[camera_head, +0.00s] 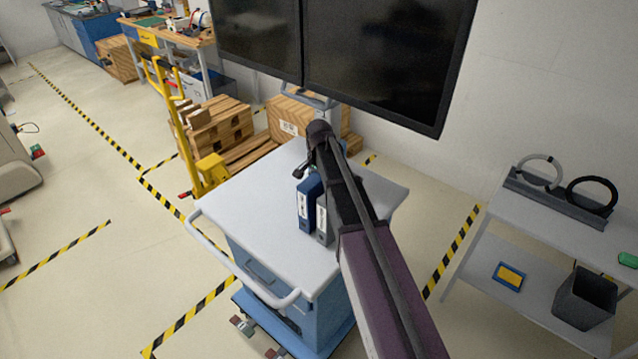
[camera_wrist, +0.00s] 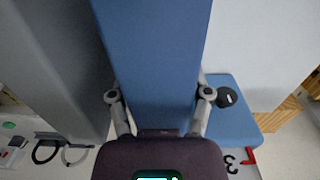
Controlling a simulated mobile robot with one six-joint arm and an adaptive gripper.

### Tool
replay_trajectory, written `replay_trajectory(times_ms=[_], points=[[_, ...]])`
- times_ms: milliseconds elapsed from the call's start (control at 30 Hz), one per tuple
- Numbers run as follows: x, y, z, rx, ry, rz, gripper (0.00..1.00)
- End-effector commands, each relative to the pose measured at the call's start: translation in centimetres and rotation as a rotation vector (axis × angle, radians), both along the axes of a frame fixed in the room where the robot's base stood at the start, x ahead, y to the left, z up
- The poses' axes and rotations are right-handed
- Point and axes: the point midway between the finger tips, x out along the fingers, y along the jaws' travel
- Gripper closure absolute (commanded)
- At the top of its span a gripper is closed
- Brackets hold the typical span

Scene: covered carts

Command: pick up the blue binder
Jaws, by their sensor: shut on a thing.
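The blue binder (camera_head: 309,203) stands upright on the light grey top of a cart (camera_head: 262,215), with a white label on its spine. A grey binder (camera_head: 323,222) stands close beside it on the right. My gripper (camera_head: 304,170) is at the upper part of the blue binder, partly hidden by my arm. In the wrist view the blue binder (camera_wrist: 150,55) lies between the two fingers of my gripper (camera_wrist: 160,97), which is shut on it. The grey binder (camera_wrist: 60,60) fills the left there. I cannot tell whether the blue binder touches the cart top.
Large dark screens (camera_head: 385,55) hang behind the cart. A grey shelf table (camera_head: 560,225) with two rings and a dark bin (camera_head: 585,298) stands at right. A yellow pallet jack (camera_head: 205,170) and wooden crates (camera_head: 218,128) are behind left. The cart top's left side is clear.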

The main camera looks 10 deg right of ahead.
Motion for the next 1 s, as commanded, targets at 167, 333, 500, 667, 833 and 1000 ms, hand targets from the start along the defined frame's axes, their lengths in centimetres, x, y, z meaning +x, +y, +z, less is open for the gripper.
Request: replay_trajectory(times_ms=[167,333,500,667,833,1000], points=[[0.0,0.0,1.4,0.0,0.0,0.0,0.97],[0.0,0.0,2.6,0.0,0.0,0.0,0.97],[-0.8,0.8,3.0,0.0,0.0,0.002,0.97],[-2.8,3.0,2.9,0.0,0.0,0.003,0.97],[-5.2,5.8,2.9,0.0,0.0,0.003,0.97],[-7.5,8.7,2.9,0.0,0.0,0.004,0.97]])
